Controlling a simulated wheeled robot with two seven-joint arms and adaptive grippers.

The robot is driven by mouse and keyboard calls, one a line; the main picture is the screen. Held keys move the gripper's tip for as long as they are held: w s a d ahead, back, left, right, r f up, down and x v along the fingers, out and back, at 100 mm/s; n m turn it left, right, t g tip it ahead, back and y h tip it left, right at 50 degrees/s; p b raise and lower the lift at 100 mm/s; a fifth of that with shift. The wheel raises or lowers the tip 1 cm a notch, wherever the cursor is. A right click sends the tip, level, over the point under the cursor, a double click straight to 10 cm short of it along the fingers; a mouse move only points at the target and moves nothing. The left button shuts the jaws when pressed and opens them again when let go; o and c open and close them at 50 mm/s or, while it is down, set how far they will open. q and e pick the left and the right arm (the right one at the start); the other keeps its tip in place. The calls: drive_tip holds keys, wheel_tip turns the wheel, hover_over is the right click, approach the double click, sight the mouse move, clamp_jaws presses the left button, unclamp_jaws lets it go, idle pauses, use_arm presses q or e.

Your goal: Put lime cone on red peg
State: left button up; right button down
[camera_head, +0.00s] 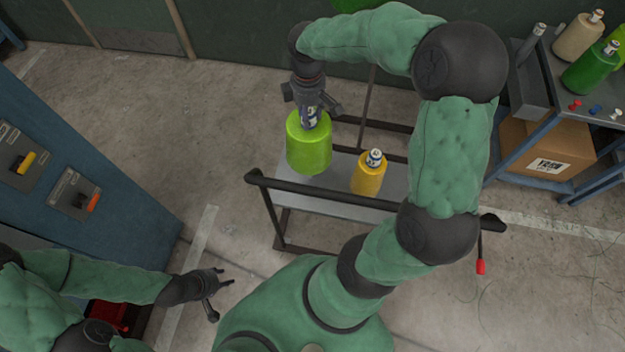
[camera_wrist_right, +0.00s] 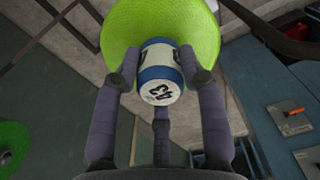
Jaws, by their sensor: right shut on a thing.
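The lime cone (camera_head: 309,145) is a wide yarn cone with a white and blue labelled tube on top. My right gripper (camera_head: 311,108) is shut on that tube from above. In the right wrist view the fingers (camera_wrist_right: 160,75) close around the tube, with the lime cone (camera_wrist_right: 203,28) beyond. The cone appears upright at the left end of the grey cart (camera_head: 330,183); I cannot tell whether it touches the cart top. A small red peg-like piece (camera_head: 575,106) stands on the blue bench at the right. My left gripper (camera_head: 224,291) is open and empty, low at the left.
A yellow cone (camera_head: 368,175) stands on the cart, behind its black handle bar (camera_head: 335,197). A tan cone (camera_head: 577,38) and a green cone (camera_head: 590,70) are on the bench, with a cardboard box (camera_head: 545,150) below. A blue cabinet (camera_head: 85,170) stands at the left.

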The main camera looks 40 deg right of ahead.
drive_tip(key=shift+d+f+b, duration=0.1)
drive_tip(key=shift+f+b, duration=0.7)
drive_tip(key=shift+f, duration=1.05)
wheel_tip(320, 180, down, 10)
drive_tip(key=b, duration=0.2)
drive_tip(key=shift+r, duration=0.2)
drive_tip(key=shift+f, duration=0.15)
drive_tip(key=c, duration=0.7)
unclamp_jaws()
drive_tip(key=shift+s+f, duration=0.1)
drive_tip(key=shift+s, duration=0.05)
wheel_tip(320, 180, up, 12)
drive_tip(key=shift+r+p, duration=0.15)
drive_tip(key=shift+p, duration=1.05)
